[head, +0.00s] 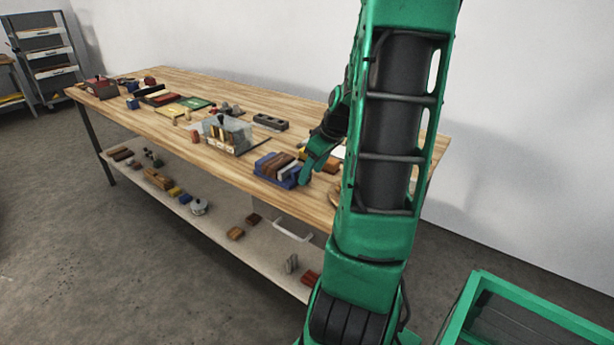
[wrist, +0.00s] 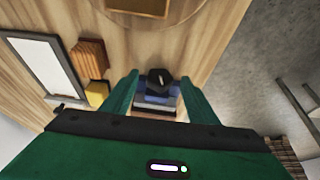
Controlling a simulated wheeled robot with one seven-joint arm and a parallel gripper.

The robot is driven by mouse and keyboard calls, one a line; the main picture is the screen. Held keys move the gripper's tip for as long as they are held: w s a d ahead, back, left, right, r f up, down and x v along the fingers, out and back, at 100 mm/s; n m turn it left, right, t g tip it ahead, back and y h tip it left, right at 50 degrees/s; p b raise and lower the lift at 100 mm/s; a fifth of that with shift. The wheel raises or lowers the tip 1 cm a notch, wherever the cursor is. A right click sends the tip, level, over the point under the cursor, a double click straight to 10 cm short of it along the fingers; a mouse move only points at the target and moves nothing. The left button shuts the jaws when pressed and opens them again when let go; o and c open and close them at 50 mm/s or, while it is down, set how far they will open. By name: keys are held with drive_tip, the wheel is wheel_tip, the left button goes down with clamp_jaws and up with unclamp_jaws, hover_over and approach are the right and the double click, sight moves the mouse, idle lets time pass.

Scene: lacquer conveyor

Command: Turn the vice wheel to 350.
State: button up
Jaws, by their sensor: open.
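A small dark knob-like wheel (wrist: 160,76) with a pale pointer mark shows in the wrist view, on top of a blue and grey body (wrist: 157,100) that looks like the vice. My gripper (wrist: 158,84) is open, its two green fingers on either side of the wheel with gaps visible. I cannot read any scale or number on the wheel. In the head view my gripper (head: 308,172) is low over the near right part of the table; I cannot make out the vice there.
Beside the vice lie a brown block (wrist: 90,58), a yellow block (wrist: 97,93) and a white-faced panel (wrist: 45,65). A blue tray of blocks (head: 289,184) sits left of my gripper in the head view. A clear box (head: 240,137) stands farther along the wooden table (head: 190,150).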

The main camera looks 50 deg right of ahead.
drive_tip(key=shift+x, duration=1.1)
drive_tip(key=c, duration=1)
drive_tip(key=shift+d+m+y, duration=0.2)
drive_tip(key=shift+m+y, duration=0.05)
drive_tip(key=shift+y, duration=0.9)
drive_tip(key=shift+d+m+y, duration=0.15)
drive_tip(key=shift+m+y, duration=0.1)
drive_tip(key=shift+y, duration=0.9)
drive_tip(key=shift+c, duration=0.2)
drive_tip(key=o, duration=1)
drive_tip(key=shift+o, duration=0.2)
